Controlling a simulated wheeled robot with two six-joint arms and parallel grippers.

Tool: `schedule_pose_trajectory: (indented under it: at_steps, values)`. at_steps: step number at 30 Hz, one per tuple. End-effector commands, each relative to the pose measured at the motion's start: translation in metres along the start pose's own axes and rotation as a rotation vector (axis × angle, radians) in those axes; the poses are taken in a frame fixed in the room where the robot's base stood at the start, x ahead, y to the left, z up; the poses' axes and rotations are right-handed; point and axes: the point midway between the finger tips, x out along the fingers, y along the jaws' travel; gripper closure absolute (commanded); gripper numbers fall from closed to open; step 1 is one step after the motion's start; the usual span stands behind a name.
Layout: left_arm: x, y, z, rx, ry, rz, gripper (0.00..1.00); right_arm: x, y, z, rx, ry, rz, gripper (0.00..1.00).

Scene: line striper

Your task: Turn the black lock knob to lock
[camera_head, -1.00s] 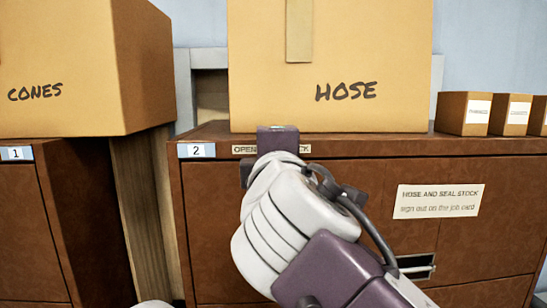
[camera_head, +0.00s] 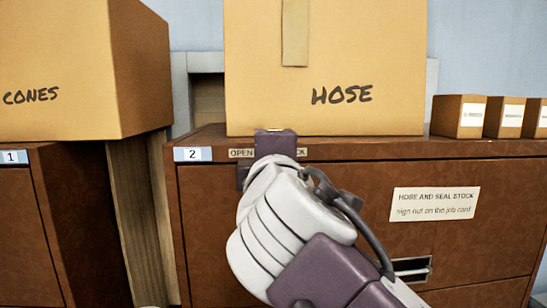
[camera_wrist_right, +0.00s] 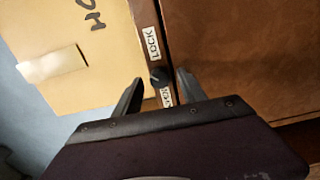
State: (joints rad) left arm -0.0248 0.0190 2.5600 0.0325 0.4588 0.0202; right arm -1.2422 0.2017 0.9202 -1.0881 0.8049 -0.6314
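The black lock knob (camera_wrist_right: 160,77) shows in the right wrist view, on the cabinet's edge strip between the LOCK label (camera_wrist_right: 151,43) and the OPEN label (camera_wrist_right: 166,97). My right gripper (camera_wrist_right: 159,76) is open, with one finger on either side of the knob and visible gaps between. Which way the knob points is too small to tell. In the head view my right gripper (camera_head: 275,150) is in front of the top strip of cabinet 2 (camera_head: 230,220) and hides the knob and part of the LOCK label. My left gripper is not in view.
A HOSE box (camera_head: 330,60) stands on cabinet 2, just above the gripper. Several small boxes (camera_head: 459,117) stand to its right. A CONES box (camera_head: 60,60) is on cabinet 1 (camera_head: 25,230) at left. A paper notice (camera_head: 435,204) is on the cabinet front.

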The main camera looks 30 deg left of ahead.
Motion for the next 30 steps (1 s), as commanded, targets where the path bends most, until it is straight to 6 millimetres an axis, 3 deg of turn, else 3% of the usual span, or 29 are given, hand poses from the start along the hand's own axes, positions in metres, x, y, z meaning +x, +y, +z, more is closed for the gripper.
schedule_pose_trajectory:
  at_steps: [2, 8, 15, 26, 29, 30]
  values:
    - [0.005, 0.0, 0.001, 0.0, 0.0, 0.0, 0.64, -0.006, -0.002, -0.001, 0.0, 0.002, 0.002, 0.52]
    - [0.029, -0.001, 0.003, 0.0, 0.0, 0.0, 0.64, -0.049, -0.006, -0.001, 0.003, 0.005, 0.002, 0.52]
    - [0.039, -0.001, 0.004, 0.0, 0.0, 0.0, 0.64, -0.087, -0.002, -0.001, 0.001, 0.003, 0.001, 0.52]
    - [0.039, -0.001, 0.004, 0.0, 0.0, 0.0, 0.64, -0.089, 0.0, 0.004, 0.001, -0.009, 0.0, 0.52]
    - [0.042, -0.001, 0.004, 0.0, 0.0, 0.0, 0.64, -0.074, -0.003, 0.039, 0.001, -0.096, 0.002, 0.52]
    - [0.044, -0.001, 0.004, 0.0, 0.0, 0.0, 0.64, -0.065, -0.004, 0.066, 0.002, -0.162, 0.004, 0.52]
